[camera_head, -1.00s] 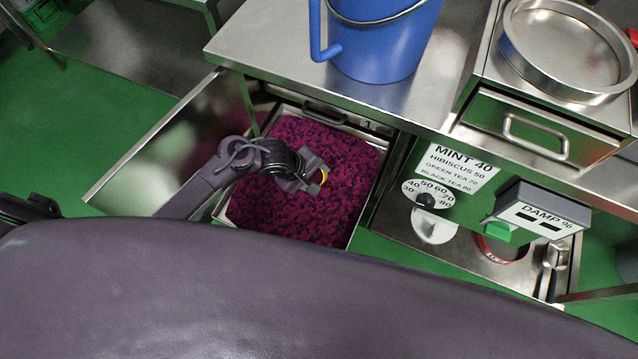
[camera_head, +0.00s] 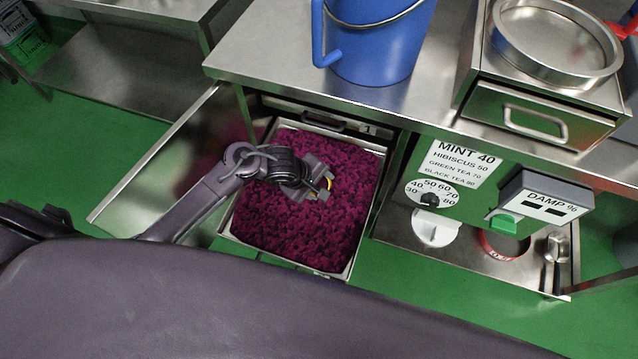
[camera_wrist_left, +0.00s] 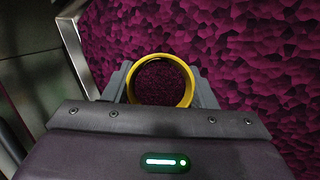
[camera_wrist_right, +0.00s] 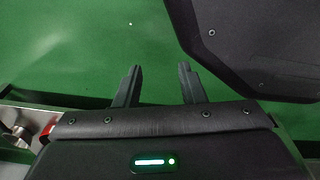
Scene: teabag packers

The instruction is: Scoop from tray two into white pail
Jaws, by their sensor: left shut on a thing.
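My left gripper (camera_head: 322,188) is shut on a round scoop with a yellow rim (camera_head: 329,184). It is low over an open tray (camera_head: 236,238) filled with dark magenta, crumbly tea. In the left wrist view the yellow rim (camera_wrist_left: 189,90) sits between the fingers, with dark magenta inside it; I cannot tell whether that is a load or the bed behind. A "1" shows on the frame behind this tray. My right gripper (camera_wrist_right: 153,88) is open and empty above green floor in the right wrist view. I see no white pail.
A blue pail (camera_head: 372,45) stands on the steel bench (camera_head: 270,60) behind the tray. A steel drawer box (camera_head: 545,115) with a round pan is at the right. A green panel with a dial (camera_head: 431,196) and a damp meter (camera_head: 543,200) is right of the tray.

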